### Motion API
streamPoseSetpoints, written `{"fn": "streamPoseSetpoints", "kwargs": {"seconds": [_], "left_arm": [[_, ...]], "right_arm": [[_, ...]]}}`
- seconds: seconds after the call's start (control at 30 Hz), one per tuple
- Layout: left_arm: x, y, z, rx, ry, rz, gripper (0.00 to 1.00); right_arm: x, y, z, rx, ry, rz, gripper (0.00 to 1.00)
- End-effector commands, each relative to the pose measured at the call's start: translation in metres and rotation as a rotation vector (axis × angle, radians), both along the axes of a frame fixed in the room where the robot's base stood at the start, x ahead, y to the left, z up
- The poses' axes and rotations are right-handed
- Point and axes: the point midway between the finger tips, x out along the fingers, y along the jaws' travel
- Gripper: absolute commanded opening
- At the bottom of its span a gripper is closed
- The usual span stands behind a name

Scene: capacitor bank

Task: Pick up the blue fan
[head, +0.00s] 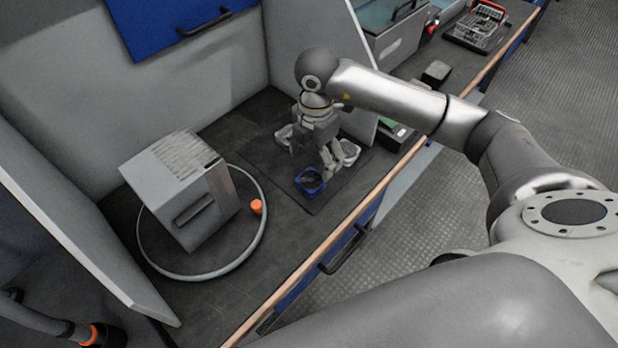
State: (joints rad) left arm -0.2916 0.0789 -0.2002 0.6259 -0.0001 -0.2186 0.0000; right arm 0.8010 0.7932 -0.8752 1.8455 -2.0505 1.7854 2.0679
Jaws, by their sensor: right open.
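The blue fan (310,182) is a small blue square frame with a dark middle. It lies on a dark mat on the bench, near the front edge. My right gripper (329,172) points down just above and behind it, slightly to its right. Its fingers are open, and I cannot tell whether they touch the fan. A pale grey fan (349,151) lies to the right of the gripper, and another pale piece (285,134) lies to its left, partly hidden. My left gripper is not in view.
A grey box with a finned top (184,188) stands left inside a pale ring (201,277), beside a small orange cap (256,206). Grey panels (80,235) wall the bench. A wire basket (477,30) stands far right. Bare bench lies between ring and mat.

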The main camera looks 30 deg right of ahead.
Motion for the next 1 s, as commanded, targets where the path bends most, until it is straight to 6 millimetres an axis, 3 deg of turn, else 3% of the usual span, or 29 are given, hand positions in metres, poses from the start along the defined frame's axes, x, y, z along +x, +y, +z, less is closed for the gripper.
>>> {"fn": "streamPoseSetpoints", "kwargs": {"seconds": [0.2, 0.37, 0.6, 0.93, 1.0], "left_arm": [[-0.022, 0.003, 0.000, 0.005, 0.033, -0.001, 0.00], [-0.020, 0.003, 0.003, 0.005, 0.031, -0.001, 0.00], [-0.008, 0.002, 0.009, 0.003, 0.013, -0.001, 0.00], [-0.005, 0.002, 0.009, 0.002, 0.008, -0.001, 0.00], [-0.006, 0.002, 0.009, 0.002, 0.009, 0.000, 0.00]], "right_arm": [[0.000, 0.001, -0.027, 0.004, 0.001, 0.001, 0.79], [0.000, 0.005, -0.039, 0.004, 0.003, 0.003, 0.79], [0.000, 0.012, -0.074, 0.004, 0.003, 0.003, 0.79], [0.001, 0.012, -0.082, 0.005, 0.000, 0.004, 0.79], [0.001, 0.012, -0.082, 0.005, 0.000, 0.004, 0.70]]}}
